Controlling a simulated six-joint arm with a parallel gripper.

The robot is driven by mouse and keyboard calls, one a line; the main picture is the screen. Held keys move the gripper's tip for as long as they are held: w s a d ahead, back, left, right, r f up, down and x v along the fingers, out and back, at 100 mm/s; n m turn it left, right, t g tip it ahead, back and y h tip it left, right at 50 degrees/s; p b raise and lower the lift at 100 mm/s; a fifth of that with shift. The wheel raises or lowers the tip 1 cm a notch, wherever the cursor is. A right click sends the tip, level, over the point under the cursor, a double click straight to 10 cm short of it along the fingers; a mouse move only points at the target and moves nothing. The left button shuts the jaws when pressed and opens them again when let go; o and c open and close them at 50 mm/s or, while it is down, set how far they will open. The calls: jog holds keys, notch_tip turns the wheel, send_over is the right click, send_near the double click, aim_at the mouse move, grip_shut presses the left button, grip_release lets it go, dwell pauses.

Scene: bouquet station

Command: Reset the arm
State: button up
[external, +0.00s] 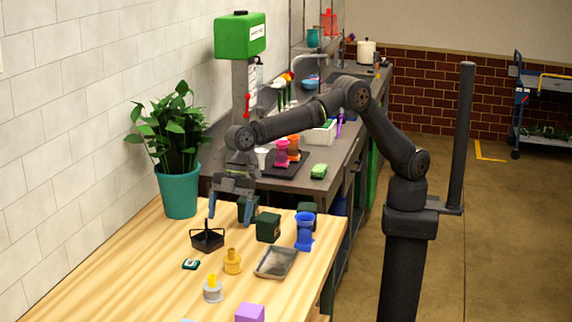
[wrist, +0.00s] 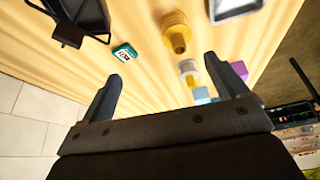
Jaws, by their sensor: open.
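My gripper (external: 231,212) is open and empty in the external view. It hangs above the far part of the wooden table, fingers pointing down, over or just behind a small black basket (external: 207,237). In the wrist view its two fingers (wrist: 163,78) are spread wide with nothing between them but table and objects beyond. My arm reaches left from its column, bent at the elbow.
On the table (external: 110,290) are a dark green box (external: 268,226), blue vase (external: 304,231), grey tray (external: 276,262), yellow bottle (external: 232,261), grey-yellow piece (external: 212,290), purple block (external: 249,313) and small timer (external: 191,264). A potted plant (external: 179,190) stands left. The table's front left is clear.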

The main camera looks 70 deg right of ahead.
jog(key=s+a+f+n, duration=0.1)
jog(key=s+a+f, duration=0.2)
jog(key=s+a, duration=0.6)
jog(key=shift+s+a+g, duration=0.25)
jog(key=shift+a+g, duration=0.05)
jog(key=shift+a, duration=0.2)
jog(key=shift+f, duration=0.1)
jog(key=shift+o, duration=1)
